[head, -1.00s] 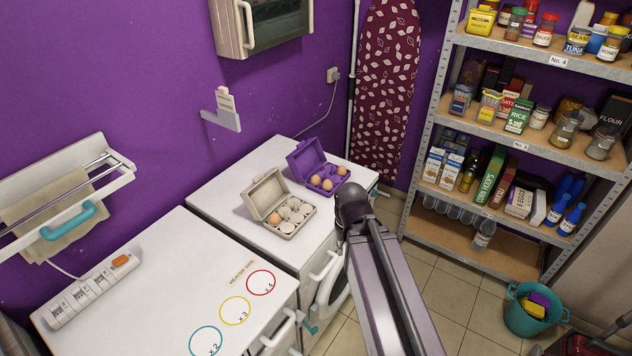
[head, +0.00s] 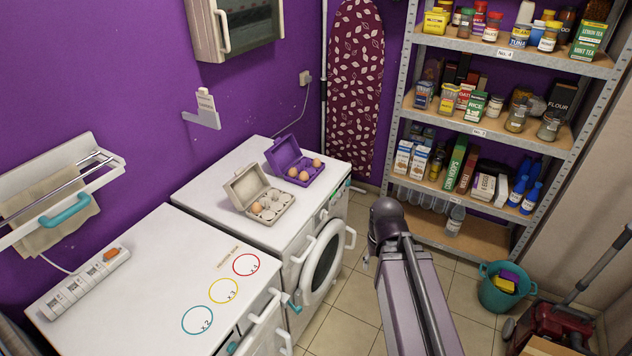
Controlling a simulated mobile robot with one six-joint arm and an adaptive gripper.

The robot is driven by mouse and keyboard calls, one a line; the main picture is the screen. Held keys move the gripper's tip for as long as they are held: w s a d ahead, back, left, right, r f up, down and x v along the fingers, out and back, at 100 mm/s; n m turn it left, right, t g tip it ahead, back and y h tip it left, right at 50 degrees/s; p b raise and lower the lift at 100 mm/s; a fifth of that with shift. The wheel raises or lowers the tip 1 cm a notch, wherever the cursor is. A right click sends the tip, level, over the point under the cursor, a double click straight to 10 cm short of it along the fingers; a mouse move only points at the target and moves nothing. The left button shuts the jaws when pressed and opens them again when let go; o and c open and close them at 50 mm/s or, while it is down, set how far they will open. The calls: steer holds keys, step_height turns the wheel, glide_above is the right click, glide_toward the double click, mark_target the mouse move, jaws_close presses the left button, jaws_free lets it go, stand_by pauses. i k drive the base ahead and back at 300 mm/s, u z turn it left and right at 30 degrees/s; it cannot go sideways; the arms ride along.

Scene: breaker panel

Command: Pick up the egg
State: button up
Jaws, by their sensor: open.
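A grey egg carton (head: 262,215) stands open on the far white machine. It holds one brown egg (head: 257,208) at its left, and its other visible cups look empty. An open purple carton (head: 283,157) stands just behind it to the right. It holds several brown eggs, with one egg (head: 304,176) at the front and one egg (head: 316,163) at the right. My arm reaches up from the bottom right, over the floor and right of the machine. My gripper cannot be made out.
The nearer white machine top (head: 140,290) carries coloured circles and a power strip (head: 85,282). A stocked metal shelf (head: 480,135) stands at the right. A teal bucket (head: 500,295) and a red vacuum cleaner (head: 550,325) are on the floor. A wall cabinet (head: 235,25) hangs above.

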mark_target(294, 172)
steer(key=z, duration=0.25)
steer(key=k, duration=0.8)
steer(key=z, duration=0.45)
steer(key=i, duration=1.35)
steer(key=u, duration=0.95)
steer(key=i, duration=0.8)
steer(key=u, duration=0.5)
